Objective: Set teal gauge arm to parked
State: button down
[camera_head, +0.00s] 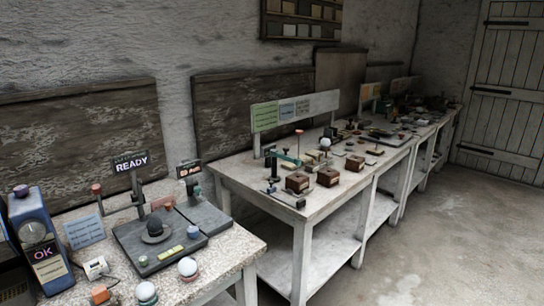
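A small teal arm (286,157) shows on a dark stand at the near left end of the long white table (240,181). It looks roughly level, reaching to the right from a dark upright. It is too small to read its setting or any parked mark. A small blue-topped piece (272,190) and a dark bar (288,199) are below it near the table's front edge. My gripper is not in view.
The near speckled table (225,262) holds a device with a READY sign (131,163), a blue OK box (38,238) and white balls (187,267). Brown boxes (328,176) stand right of the teal arm. The floor (440,235) at right is clear.

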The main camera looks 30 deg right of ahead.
aim_at(274, 153)
jog(key=k, duration=1.2)
jog(key=z, duration=0.6)
jog(key=i, duration=0.8)
jog(key=z, duration=0.35)
jog(key=i, duration=1.5)
jog(key=u, duration=0.5)
